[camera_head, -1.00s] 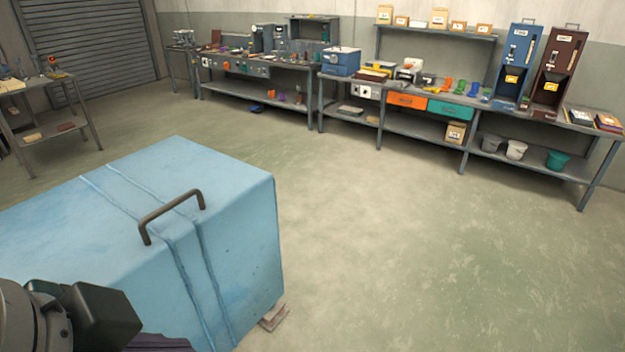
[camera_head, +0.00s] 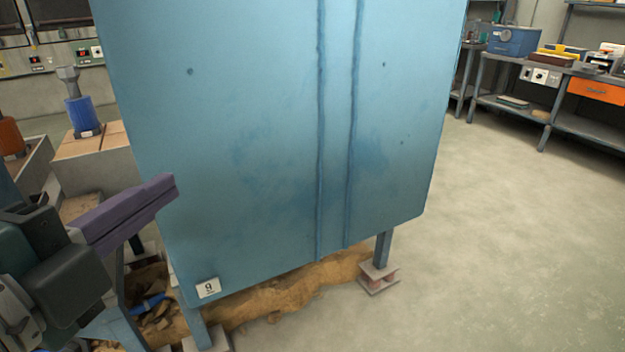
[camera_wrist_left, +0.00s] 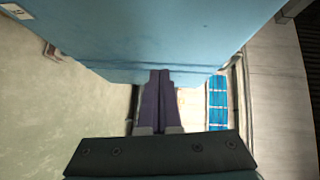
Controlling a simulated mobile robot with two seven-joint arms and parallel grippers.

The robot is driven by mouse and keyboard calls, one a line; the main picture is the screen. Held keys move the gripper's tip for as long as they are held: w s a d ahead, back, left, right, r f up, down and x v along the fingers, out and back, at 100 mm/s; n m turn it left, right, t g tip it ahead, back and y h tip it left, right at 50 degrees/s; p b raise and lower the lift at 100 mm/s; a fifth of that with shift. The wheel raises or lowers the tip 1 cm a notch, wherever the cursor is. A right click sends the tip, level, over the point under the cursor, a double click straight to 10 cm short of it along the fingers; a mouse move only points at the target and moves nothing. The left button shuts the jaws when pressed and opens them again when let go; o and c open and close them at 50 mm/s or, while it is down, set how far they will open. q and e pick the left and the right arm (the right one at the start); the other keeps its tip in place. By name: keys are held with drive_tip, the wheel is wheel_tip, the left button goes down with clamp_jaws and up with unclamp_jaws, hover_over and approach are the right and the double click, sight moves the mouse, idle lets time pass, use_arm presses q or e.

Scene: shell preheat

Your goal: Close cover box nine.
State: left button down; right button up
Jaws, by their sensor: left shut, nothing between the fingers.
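Cover box nine (camera_head: 270,130) is a large light blue box with two vertical ribs. It fills the middle of the head view, and a small white label reading 9 (camera_head: 208,288) is at its lower left corner. Its underside stands clear of the floor, with legs below; its top is out of frame. My left gripper (camera_head: 172,186) has purple fingers, shut and empty, at the box's left edge. In the left wrist view its fingertips (camera_wrist_left: 159,72) overlap the box's edge (camera_wrist_left: 150,45); I cannot tell whether they touch. My right gripper is out of view.
Brown sandy material (camera_head: 290,290) lies under the box, beside a leg on a small block (camera_head: 380,278). A blue cylinder (camera_head: 82,112) stands on a bench at left. A workbench (camera_head: 545,105) is at the far right. The floor at right is clear.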

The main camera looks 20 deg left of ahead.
use_arm(q)
wheel_tip(320, 180, down, 3)
drive_tip(key=m+t+b, duration=0.1)
drive_tip(key=b, duration=0.1)
approach(224, 144)
drive_tip(key=w+d, duration=0.2)
drive_tip(key=w, duration=0.1)
drive_tip(key=shift+w+a+b, duration=0.55)
drive_tip(key=shift+w+a, duration=0.5)
drive_tip(key=shift+w, duration=0.1)
drive_tip(key=shift+w+a, duration=0.25)
drive_tip(key=shift+a, duration=0.1)
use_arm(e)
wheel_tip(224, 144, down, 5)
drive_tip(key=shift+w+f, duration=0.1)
